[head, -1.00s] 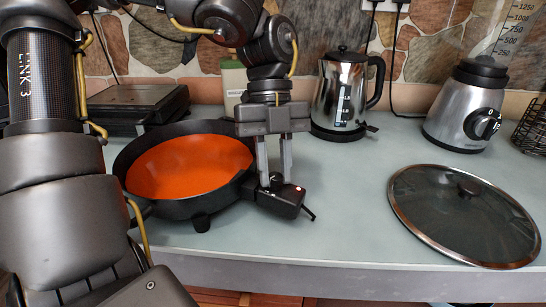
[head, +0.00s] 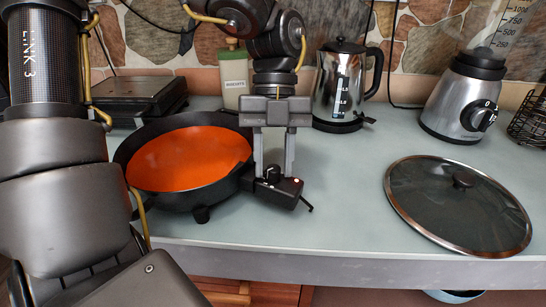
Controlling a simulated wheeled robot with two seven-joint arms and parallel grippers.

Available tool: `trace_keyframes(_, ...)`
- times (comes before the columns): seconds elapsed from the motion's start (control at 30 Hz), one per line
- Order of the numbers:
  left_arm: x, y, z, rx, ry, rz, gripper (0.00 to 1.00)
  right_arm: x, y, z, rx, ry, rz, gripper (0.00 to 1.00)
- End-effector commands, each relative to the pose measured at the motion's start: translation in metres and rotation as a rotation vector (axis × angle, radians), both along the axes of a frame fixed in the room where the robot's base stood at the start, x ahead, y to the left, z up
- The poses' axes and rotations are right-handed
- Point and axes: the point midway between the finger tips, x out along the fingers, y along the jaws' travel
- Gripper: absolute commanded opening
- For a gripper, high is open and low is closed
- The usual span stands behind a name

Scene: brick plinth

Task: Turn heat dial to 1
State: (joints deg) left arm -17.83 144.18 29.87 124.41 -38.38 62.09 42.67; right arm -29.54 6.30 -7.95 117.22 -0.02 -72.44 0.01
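An electric skillet with an orange interior (head: 190,160) and a black body stands on the counter, left of centre. Its black control box (head: 284,190) juts from its right side, with a small red light lit. The heat dial (head: 272,173) is a small dark knob on top of this box. Its markings are too small to read. My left gripper (head: 274,174) points straight down over the box, its two grey fingers apart on either side of the dial. It is open, with a gap between fingers and dial. My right gripper is out of view.
A steel kettle (head: 338,88) stands behind the box to the right, with a biscuits tin (head: 233,78) behind the gripper. A glass lid (head: 458,207) lies right, below a blender (head: 462,105). A black grill (head: 135,95) is behind the skillet. The counter between box and lid is clear.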

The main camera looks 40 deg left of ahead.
Motion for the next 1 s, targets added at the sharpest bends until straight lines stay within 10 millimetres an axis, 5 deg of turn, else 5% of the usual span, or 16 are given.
trace_keyframes(0.37, 0.000, 0.000, 0.001, 0.000, 0.000, 0.001, 0.45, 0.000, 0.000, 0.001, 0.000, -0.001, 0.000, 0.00)
trace_keyframes(0.57, 0.008, 0.006, 0.021, 0.003, -0.003, 0.003, 0.45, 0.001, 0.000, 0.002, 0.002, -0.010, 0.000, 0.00)
trace_keyframes(0.8, 0.023, 0.019, 0.070, -0.001, -0.001, 0.003, 0.45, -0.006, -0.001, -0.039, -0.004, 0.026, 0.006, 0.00)
trace_keyframes(1.0, 0.030, 0.025, 0.088, 0.000, 0.000, 0.001, 0.45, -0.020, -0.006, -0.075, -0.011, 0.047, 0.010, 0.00)
